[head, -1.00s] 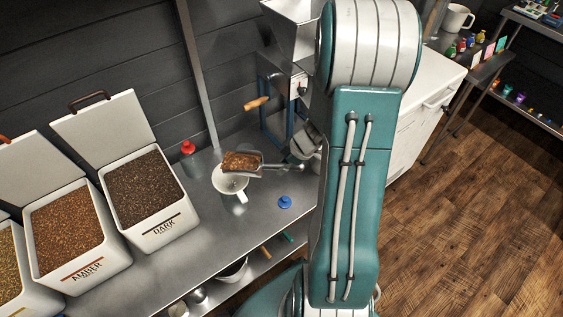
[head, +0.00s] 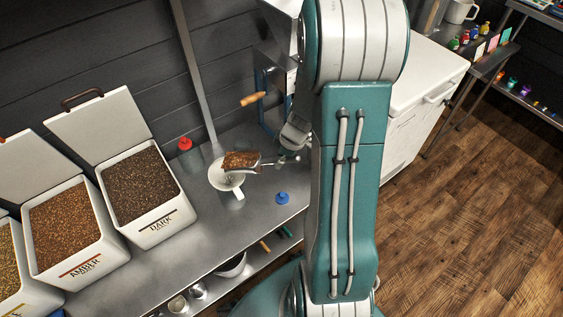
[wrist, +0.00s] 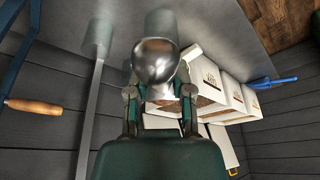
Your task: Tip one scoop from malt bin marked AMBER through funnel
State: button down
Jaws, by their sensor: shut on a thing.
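My gripper (head: 293,138) is shut on a metal scoop (head: 266,162), which holds brown malt (head: 240,160). The scoop is over the back rim of a white round-mouthed vessel (head: 239,193) with a handle; I cannot tell whether this is the funnel. Some of its mouth is hidden by the scoop. In the wrist view the scoop's shiny rounded metal (wrist: 156,62) shows between the fingers of my gripper (wrist: 159,95), and its malt is hidden. The open white bin marked AMBER (head: 84,267) stands at the left, full of reddish-brown malt.
The open DARK bin (head: 160,233) is right of AMBER, with another bin (head: 30,296) at the left edge. A red-topped item (head: 185,144) and a blue one (head: 282,198) are near the vessel. A metal hopper (head: 280,40) and wooden handle (head: 253,99) are behind.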

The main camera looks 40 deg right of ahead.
aim_at(270, 158)
jog(key=shift+w+a+r+g+h, duration=0.2)
jog(key=shift+a+r+g+h, duration=0.1)
jog(key=shift+r, duration=0.3)
jog(key=shift+w+a+r+g+h, duration=0.2)
jog(key=shift+a+r+g+h, duration=0.1)
jog(key=shift+a+r, duration=0.35)
jog(key=shift+w+d+r+g+h, duration=0.15)
jog(key=shift+r+g+h, duration=0.15)
jog(key=shift+r, duration=0.15)
jog(key=shift+w+a+r+h, duration=0.3)
jog(key=shift+w+r, duration=0.1)
jog(key=shift+r, duration=0.1)
jog(key=shift+w+a+r+g+h, duration=0.5)
jog(key=shift+a+r+g, duration=0.15)
jog(key=shift+g, duration=0.05)
jog(key=shift+w+a+r+g+h, duration=0.35)
jog(key=shift+w+r+g, duration=0.05)
jog(key=shift+r, duration=0.1)
jog(key=shift+w+a+r+g+h, duration=0.3)
jog(key=shift+w+r+g+h, duration=0.1)
jog(key=shift+r, duration=0.1)
jog(key=shift+w+a+r+g+h, duration=0.4)
jog(key=shift+w+a, duration=0.15)
jog(key=shift+w+a+r+g+h, duration=0.35)
jog(key=shift+w+a+g, duration=0.05)
jog(key=shift+w+a, duration=0.15)
